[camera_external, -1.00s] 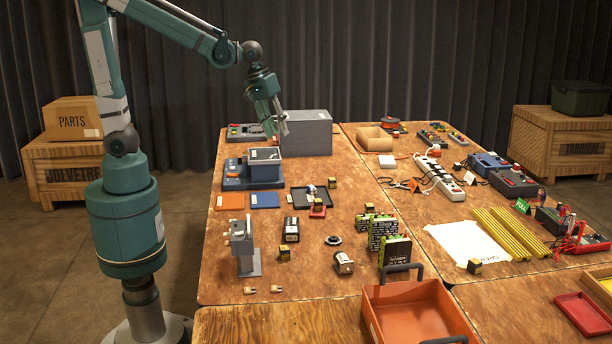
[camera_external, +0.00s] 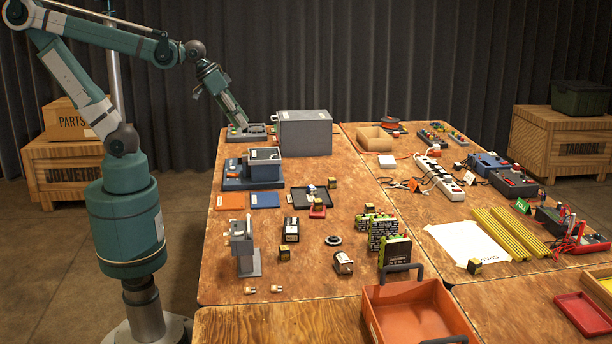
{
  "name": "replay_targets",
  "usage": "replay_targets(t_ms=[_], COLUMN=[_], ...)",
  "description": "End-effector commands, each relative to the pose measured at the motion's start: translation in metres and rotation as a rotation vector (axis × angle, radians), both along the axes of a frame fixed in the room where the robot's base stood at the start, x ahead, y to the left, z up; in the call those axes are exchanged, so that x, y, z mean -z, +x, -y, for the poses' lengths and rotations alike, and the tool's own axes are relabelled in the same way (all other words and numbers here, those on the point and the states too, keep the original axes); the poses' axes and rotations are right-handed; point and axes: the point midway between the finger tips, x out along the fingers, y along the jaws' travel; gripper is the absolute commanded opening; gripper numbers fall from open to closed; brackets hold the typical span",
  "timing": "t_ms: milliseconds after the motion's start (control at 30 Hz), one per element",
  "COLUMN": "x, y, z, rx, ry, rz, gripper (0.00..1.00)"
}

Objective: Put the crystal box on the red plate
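A flat orange-red plate (camera_external: 230,201) lies at the table's left edge, beside a flat blue plate (camera_external: 265,200); nothing shows on it. A small red tray (camera_external: 318,211) sits farther right, by a black tray. I cannot tell for sure which thing is the crystal box; several small black-and-yellow boxes stand about, one of them (camera_external: 285,254) on the near left part. My gripper (camera_external: 242,126) points down at the far left corner, over or at a low grey device (camera_external: 255,132). Its fingers are too small to tell open or shut, or whether they hold anything.
A large grey box (camera_external: 304,133) stands close to the right of my gripper. A blue-and-grey machine (camera_external: 254,168) stands nearer on the left side. A grey stand (camera_external: 244,248) and an orange bin (camera_external: 417,310) are at the front. Bare table lies between the plates and the stand.

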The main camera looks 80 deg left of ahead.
Motion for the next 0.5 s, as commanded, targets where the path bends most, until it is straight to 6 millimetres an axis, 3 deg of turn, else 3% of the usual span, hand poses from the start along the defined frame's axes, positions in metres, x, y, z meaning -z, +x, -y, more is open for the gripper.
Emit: replay_targets(t_ms=[200, 500], x=[0.003, 0.006], y=[-0.027, -0.042], z=[0.000, 0.001], rx=[0.102, 0.173], ry=[0.063, 0.112], rz=[0.048, 0.081], gripper=[0.34, 0.34])
